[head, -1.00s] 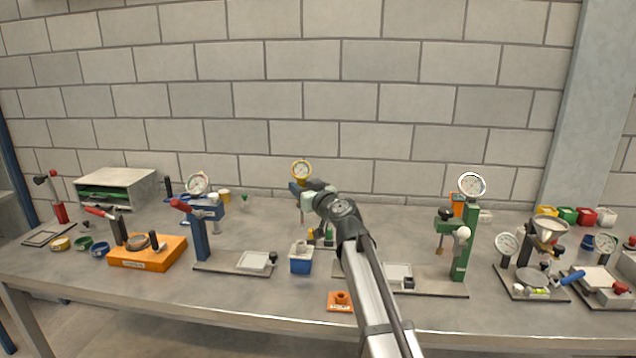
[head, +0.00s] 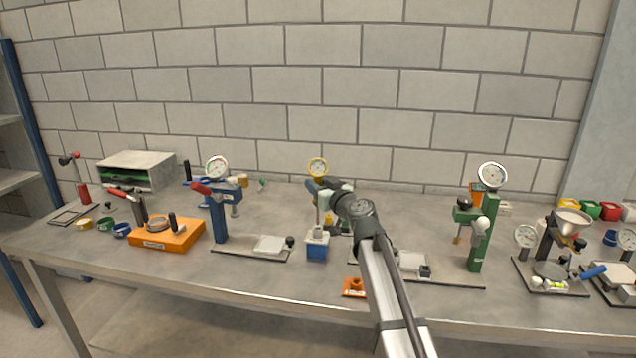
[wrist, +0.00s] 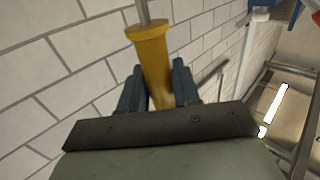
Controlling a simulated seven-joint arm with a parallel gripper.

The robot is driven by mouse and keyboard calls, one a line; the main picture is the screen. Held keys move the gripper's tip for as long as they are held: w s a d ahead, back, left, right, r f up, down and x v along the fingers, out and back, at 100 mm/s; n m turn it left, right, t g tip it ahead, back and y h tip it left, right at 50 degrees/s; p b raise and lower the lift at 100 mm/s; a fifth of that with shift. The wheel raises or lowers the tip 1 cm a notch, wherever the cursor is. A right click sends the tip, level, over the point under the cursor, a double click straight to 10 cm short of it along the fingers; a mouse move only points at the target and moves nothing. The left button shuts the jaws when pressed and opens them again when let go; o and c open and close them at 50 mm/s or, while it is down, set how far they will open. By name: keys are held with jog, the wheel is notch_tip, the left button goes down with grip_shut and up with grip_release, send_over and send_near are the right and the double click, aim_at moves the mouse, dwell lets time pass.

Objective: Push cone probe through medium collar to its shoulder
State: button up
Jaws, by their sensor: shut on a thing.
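My gripper (head: 320,187) is shut on a yellow cylindrical handle (wrist: 152,62) with a flange at its end; a thin metal rod runs on from the flange in the wrist view. In the head view a yellow-rimmed dial gauge (head: 318,167) sits at the top of this held probe. The probe's lower part (head: 319,214) hangs upright above a blue box (head: 317,250) with a pale block on top. The cone tip is too small to make out, and I cannot tell whether it touches the block. I cannot tell which part is the medium collar.
A small orange plate with a raised round part (head: 355,286) lies at the bench's front edge. A blue lever stand (head: 218,215) is left of the box, a green gauge stand (head: 478,240) right. An orange block (head: 168,236) and several coloured rings (head: 103,224) are further left.

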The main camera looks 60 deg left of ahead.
aim_at(318, 212)
jog(key=shift+f, duration=4.4)
dwell(2.0)
jog(key=shift+r, duration=0.1)
jog(key=shift+r, duration=5.2)
